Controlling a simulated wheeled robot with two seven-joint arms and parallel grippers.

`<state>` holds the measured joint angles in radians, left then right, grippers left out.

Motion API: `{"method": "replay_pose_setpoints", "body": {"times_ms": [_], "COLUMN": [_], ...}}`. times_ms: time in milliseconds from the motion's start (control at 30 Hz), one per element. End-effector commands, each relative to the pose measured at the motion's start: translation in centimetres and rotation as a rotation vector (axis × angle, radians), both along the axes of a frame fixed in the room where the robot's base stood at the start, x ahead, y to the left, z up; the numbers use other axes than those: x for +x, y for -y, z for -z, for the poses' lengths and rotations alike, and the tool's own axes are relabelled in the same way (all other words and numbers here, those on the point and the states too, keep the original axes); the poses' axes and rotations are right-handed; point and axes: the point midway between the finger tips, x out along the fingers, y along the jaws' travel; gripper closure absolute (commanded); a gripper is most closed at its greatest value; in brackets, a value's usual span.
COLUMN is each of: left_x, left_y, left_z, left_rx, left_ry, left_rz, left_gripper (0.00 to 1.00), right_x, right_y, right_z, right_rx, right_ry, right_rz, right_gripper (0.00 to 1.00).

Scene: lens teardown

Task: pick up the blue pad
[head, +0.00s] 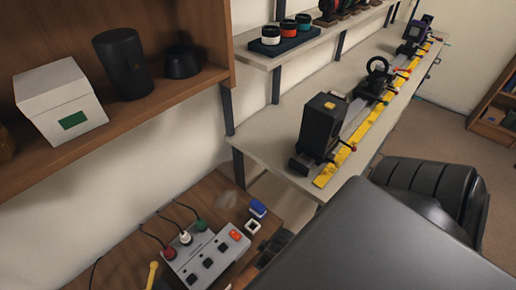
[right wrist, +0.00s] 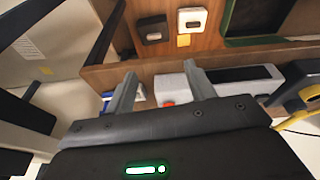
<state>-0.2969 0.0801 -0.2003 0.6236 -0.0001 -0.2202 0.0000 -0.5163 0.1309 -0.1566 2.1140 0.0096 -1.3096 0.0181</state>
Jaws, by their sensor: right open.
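The blue pad (head: 258,208) is a small blue block with a pale edge, on the wooden bench beside the grey control box (head: 208,256). A small white square piece with a dark centre (head: 252,226) lies just in front of it. In the right wrist view, a bit of blue (right wrist: 107,96) shows beside the left finger, probably the pad, partly hidden. My right gripper (right wrist: 160,80) is open with nothing held between its fingers. In the head view my dark arm parts at the lower right hide most of it. My left gripper is not in view.
The control box carries red, white and green plugs with black cables. A yellow-handled thing (head: 152,275) stands at its left. Above are a wooden shelf (head: 150,113) with a white box (head: 60,97), and a pale table (head: 290,148) bearing a rail with optical mounts.

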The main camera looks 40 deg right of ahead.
Motion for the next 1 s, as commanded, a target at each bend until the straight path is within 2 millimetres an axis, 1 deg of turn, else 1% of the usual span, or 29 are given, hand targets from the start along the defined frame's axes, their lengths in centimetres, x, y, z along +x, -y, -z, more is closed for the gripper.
{"method": "replay_pose_setpoints", "body": {"times_ms": [33,133,167,200,300,467,567,667,767,800,900,1000], "left_x": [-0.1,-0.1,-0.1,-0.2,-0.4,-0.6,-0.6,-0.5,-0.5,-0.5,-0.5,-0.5], "left_y": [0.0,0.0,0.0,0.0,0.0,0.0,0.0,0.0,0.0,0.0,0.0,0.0], "left_z": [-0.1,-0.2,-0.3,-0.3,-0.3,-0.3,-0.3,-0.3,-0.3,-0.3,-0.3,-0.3], "left_rx": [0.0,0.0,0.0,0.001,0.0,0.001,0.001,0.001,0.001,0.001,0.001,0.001], "left_ry": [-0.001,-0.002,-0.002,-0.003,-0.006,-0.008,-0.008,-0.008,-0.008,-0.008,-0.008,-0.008], "left_rz": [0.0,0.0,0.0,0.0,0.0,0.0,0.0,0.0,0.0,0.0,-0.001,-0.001], "left_gripper": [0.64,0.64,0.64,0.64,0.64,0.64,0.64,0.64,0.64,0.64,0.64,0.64], "right_x": [0.3,1.2,1.9,2.6,4.5,7.5,9.4,11.1,12.4,12.7,13.1,13.2], "right_y": [0.1,0.2,0.3,0.3,0.4,0.8,1.5,2.9,5.5,6.8,9.7,11.8], "right_z": [-1.9,-5.3,-6.4,-7.3,-8.3,-8.4,-7.8,-6.9,-5.8,-5.4,-4.8,-4.5], "right_rx": [-0.001,-0.007,-0.012,-0.016,-0.019,-0.012,0.003,0.022,0.037,0.041,0.048,0.046], "right_ry": [0.018,0.064,0.089,0.115,0.173,0.245,0.274,0.277,0.247,0.228,0.178,0.139], "right_rz": [-0.002,-0.008,-0.014,-0.019,-0.032,-0.048,-0.058,-0.06,-0.043,-0.028,0.017,0.057], "right_gripper": [0.45,0.45,0.45,0.45,0.45,0.45,0.45,0.45,0.45,0.45,0.45,0.45]}}
